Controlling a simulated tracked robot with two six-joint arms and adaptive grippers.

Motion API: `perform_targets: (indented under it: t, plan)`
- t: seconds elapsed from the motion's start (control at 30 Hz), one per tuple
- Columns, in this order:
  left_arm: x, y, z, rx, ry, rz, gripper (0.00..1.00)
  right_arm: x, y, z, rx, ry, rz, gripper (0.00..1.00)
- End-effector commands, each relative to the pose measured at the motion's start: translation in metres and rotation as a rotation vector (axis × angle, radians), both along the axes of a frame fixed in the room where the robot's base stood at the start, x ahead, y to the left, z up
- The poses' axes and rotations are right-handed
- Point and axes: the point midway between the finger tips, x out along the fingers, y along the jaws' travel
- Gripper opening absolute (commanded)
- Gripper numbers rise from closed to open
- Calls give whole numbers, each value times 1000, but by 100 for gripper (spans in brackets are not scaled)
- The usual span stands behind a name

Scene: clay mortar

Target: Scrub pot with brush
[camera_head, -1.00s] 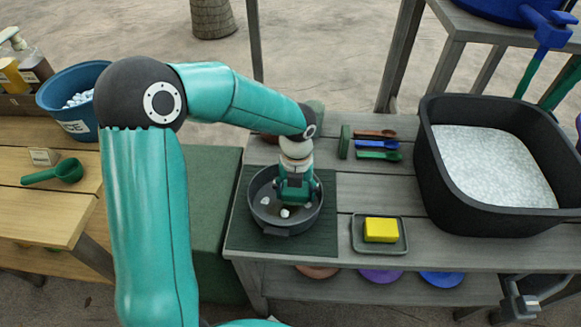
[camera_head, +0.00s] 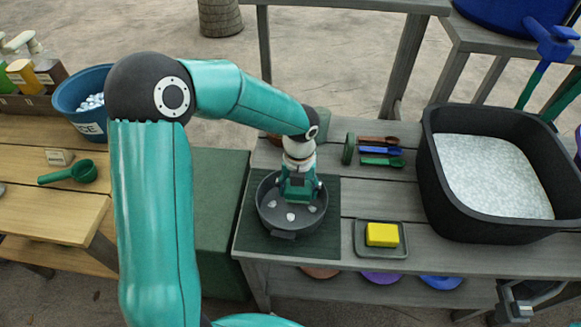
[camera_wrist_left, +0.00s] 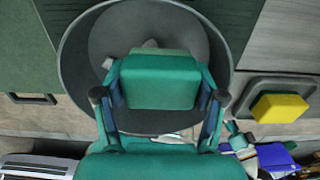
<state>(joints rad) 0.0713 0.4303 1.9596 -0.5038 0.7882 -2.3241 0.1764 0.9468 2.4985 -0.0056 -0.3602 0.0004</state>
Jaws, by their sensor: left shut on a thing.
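A dark round pot (camera_head: 283,234) stands on a green mat (camera_head: 328,225) on the grey bench, with small pale bits inside it. My left gripper (camera_head: 297,190) reaches down into the pot. In the left wrist view my left gripper (camera_wrist_left: 160,110) is shut on a green block-like brush (camera_wrist_left: 160,80), inside the rim of the pot (camera_wrist_left: 75,60). The brush's underside is hidden, so I cannot tell whether it touches the pot floor. In the head view the brush is hard to tell from the green gripper.
A yellow sponge (camera_head: 381,234) lies on a small grey tray (camera_head: 365,252) right of the pot. Spoons (camera_head: 380,150) and a green upright piece (camera_head: 348,149) are behind. A large dark tub (camera_head: 440,205) stands at right. A blue bucket (camera_head: 68,98) stands at left.

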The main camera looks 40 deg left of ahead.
Motion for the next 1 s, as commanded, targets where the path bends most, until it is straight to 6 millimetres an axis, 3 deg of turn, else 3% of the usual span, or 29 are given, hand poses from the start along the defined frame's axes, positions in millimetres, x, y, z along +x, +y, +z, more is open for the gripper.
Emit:
perform_targets:
  t: [0.03, 0.5, 1.0]
  plan:
    - [-1, 0, 8, 0, 4, 0, 37, 0, 0, 9, 0, 0, 0, 40]
    - [-2, 1, 49, -1, 5, 2, 37, 0, 0, 49, 0, 0, 0, 40]
    - [-1, 0, 54, -1, 5, 1, 37, 0, 0, 53, 0, 0, 0, 40]
